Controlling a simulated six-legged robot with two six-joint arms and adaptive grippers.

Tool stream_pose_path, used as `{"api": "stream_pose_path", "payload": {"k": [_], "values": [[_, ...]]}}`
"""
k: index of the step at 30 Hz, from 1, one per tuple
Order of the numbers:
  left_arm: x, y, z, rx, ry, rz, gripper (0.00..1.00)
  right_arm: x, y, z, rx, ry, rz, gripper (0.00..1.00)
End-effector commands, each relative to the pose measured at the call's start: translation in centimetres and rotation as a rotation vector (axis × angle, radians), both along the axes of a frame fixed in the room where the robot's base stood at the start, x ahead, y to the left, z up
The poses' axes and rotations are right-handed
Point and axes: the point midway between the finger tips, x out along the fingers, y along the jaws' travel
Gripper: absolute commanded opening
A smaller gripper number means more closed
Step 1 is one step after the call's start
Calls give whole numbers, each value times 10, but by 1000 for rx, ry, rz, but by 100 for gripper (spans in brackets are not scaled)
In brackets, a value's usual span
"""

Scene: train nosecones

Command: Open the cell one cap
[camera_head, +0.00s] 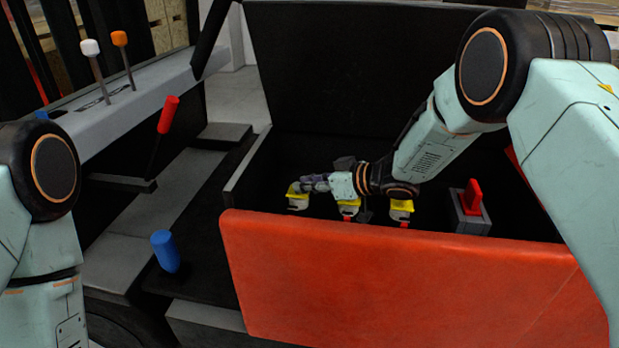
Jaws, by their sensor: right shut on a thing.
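Three yellow caps sit in a row inside the open black compartment in the head view. They are the left cap (295,190), the middle cap (349,204) and the right cap (401,206), each above a pale fitting. I cannot read which one is cell one. My right gripper (304,186) reaches in from the right and is shut on the left yellow cap. Its fingers partly hide that cap, and the wrist passes just above the middle one. My left arm shows at the left edge, but its gripper is out of view.
A red switch (473,197) on a grey block stands right of the caps. The red front panel (400,285) and raised black lid (350,65) bound the compartment. A red-handled lever (168,115), blue knob (165,251), and white and orange levers stand left.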

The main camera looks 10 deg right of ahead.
Motion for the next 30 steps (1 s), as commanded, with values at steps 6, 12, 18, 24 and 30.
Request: {"api": "stream_pose_path", "payload": {"k": [6,12,18,24,30], "values": [[0,0,33,0,0,0,36,4,3,10,32,98,10,0],[0,0,51,0,0,0,36,9,1,13,65,199,11,0],[0,0,58,0,0,0,36,15,-1,15,100,306,12,0],[0,0,56,0,0,0,36,20,-2,15,131,402,13,0],[0,0,53,0,0,0,36,23,-3,16,152,467,11,0]]}}
